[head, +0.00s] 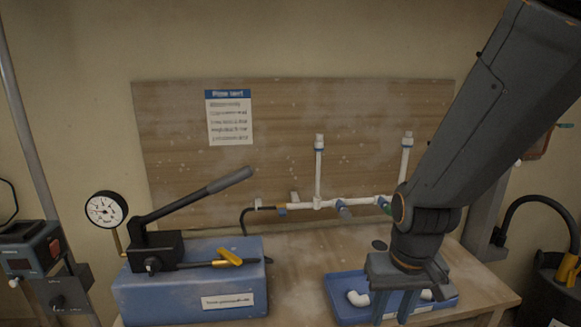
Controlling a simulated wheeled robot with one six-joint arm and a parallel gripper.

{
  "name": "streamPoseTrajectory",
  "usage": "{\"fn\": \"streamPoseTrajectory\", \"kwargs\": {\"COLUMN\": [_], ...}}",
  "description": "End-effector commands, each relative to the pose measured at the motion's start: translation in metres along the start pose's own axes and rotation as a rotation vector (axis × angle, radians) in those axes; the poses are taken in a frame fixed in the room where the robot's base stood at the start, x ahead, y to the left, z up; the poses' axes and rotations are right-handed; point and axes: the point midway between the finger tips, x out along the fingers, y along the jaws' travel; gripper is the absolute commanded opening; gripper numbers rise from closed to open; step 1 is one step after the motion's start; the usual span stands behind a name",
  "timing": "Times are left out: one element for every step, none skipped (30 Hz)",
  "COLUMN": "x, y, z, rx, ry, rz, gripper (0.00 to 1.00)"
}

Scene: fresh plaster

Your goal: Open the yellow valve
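The yellow valve handle (229,257) is a small lever on a dark fitting on top of the blue pump box (190,298), at the left of the bench. It lies at a slant, its lower end toward the right. My gripper (394,308) points down over the blue tray (338,307) at the right, well away from the valve. Its two fingers are apart, with nothing visible held between them. The fingertips are near the bottom of the picture, and my gripper hides part of the tray.
A pump lever (200,196) slants up above the box, with a pressure gauge (105,209) at its left. White pipework (350,203) with upright pipes stands along the backboard (280,150). White elbow fittings (357,298) lie in the tray. Bench between box and tray is clear.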

Motion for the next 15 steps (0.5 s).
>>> {"fn": "streamPoseTrajectory", "kwargs": {"x": [0.001, 0.001, 0.001, 0.001, 0.001, 0.000, 0.000, 0.000, 0.000, 0.000, 0.000, 0.000, 0.000, -0.001, -0.001], "y": [0.000, 0.000, 0.000, 0.000, 0.000, 0.000, 0.000, 0.000, -0.001, -0.001, -0.003, -0.005, -0.008, -0.011, -0.017], "z": [0.003, 0.003, 0.003, 0.003, 0.003, 0.003, 0.003, 0.003, 0.003, 0.002, 0.001, 0.000, -0.002, -0.003, -0.006], "rx": [0.008, 0.010, 0.011, 0.011, 0.011, 0.010, 0.010, 0.010, 0.008, 0.005, 0.000, -0.009, -0.018, -0.030, -0.050], "ry": [0.001, 0.001, 0.001, 0.000, 0.000, 0.000, 0.000, 0.000, 0.000, 0.000, 0.000, 0.000, 0.000, 0.000, 0.000], "rz": [0.000, 0.000, 0.000, 0.000, 0.000, 0.000, 0.000, 0.000, 0.000, 0.001, 0.002, 0.004, 0.006, 0.009, 0.014], "gripper": [0.31, 0.31, 0.31, 0.31, 0.31, 0.31, 0.31, 0.26, 0.19, 0.14, 0.09, 0.03, 0.00, 0.00, 0.00]}}
